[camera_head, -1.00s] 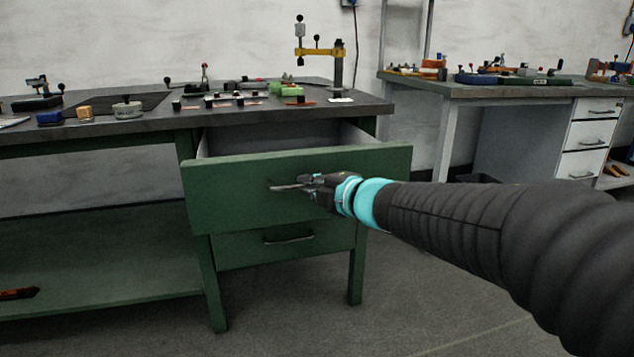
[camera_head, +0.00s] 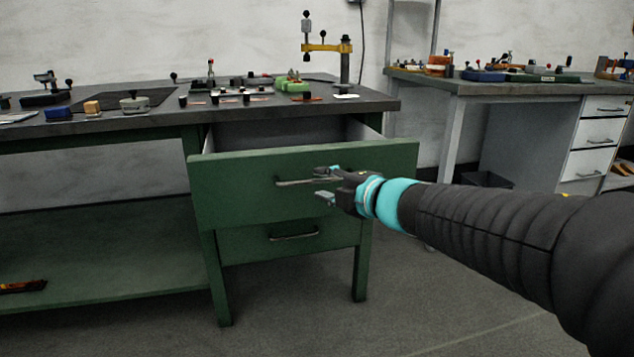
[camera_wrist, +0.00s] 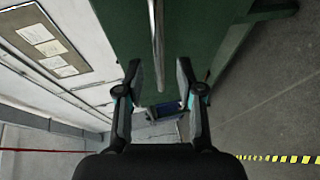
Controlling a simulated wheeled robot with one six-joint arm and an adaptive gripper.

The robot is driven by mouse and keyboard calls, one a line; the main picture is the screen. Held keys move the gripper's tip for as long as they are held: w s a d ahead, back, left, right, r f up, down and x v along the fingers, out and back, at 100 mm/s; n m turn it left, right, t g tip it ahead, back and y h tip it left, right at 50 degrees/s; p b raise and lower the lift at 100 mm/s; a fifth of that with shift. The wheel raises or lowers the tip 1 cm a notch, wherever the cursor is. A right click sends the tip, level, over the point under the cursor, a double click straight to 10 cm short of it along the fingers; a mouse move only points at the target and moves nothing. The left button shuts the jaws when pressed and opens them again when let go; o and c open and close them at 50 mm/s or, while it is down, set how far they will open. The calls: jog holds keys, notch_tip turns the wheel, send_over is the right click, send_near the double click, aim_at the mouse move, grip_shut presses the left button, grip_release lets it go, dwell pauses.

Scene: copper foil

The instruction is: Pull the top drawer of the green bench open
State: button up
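The green bench (camera_head: 90,262) has two drawers on its right side. Its top drawer (camera_head: 232,199) is pulled out, and part of its grey inside shows behind the green front. The drawer handle (camera_head: 297,182) is a thin metal bar; in the wrist view the handle (camera_wrist: 157,40) runs lengthwise near the top, between and ahead of the fingers. My gripper (camera_head: 325,184) is at the right end of this handle in the head view. In the wrist view my gripper (camera_wrist: 159,80) has its fingers spread apart, with nothing clamped between them. The lower drawer (camera_head: 255,243) is closed.
The benchtop (camera_head: 150,122) carries small clamps, blocks and a yellow-armed stand (camera_head: 328,47). A second bench (camera_head: 500,88) with white drawers stands at the right. The floor (camera_head: 420,300) in front is clear apart from my arm.

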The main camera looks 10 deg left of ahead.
jog(key=v, duration=0.8)
jog(key=shift+s+d, duration=0.2)
jog(key=shift+d, duration=0.05)
